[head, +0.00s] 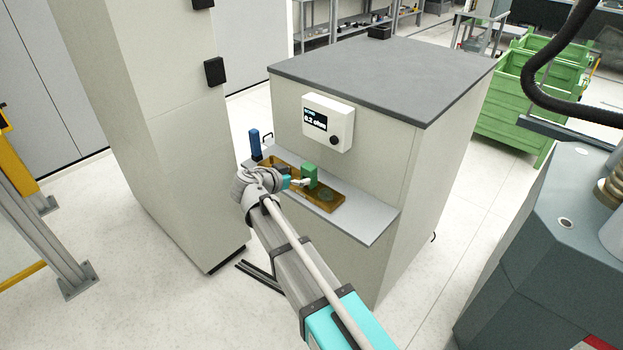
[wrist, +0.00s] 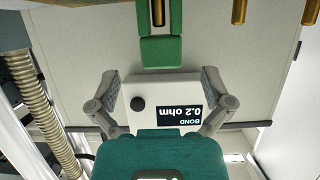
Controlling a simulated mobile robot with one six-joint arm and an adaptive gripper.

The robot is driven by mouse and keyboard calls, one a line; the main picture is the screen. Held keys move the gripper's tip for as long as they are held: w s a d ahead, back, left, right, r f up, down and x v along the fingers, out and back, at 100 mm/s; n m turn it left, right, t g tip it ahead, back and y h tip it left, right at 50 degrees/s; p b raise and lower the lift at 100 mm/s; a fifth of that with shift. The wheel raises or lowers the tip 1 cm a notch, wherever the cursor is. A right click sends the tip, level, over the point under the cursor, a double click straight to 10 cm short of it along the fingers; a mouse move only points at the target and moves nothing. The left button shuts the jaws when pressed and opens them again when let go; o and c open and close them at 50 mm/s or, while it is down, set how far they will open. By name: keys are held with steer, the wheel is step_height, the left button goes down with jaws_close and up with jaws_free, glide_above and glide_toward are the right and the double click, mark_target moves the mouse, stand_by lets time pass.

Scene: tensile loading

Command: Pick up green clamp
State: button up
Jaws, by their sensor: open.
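The green clamp (head: 309,171) stands on the shelf at the front of the grey cabinet, at the tray. In the wrist view the green clamp (wrist: 160,52) is at top centre, with a brass-coloured strip in its upper part. My gripper (head: 297,182) is just left of the clamp in the head view. In the wrist view my gripper (wrist: 160,78) is open, one finger to each side, with the clamp's near end centred about level with the fingertips. The fingers appear apart from the clamp. My arm hides part of the shelf in the head view.
An orange-brown tray (head: 341,203) lies on the grey shelf (head: 367,226). A blue block-like item (head: 255,144) stands at the shelf's left end. A white meter (head: 328,122) reading 0.2 ohm is mounted above; the meter (wrist: 137,90) also shows behind my fingers.

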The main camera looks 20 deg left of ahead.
mark_target(306, 172)
steer(key=shift+w, duration=0.15)
steer(key=shift+b+x, duration=0.85)
steer(key=shift+x, duration=1.75)
steer(key=shift+r, duration=0.15)
steer(key=shift+c, duration=0.3)
steer(key=c, duration=1.3)
steer(key=shift+o, duration=0.2)
steer(key=shift+r, duration=0.1)
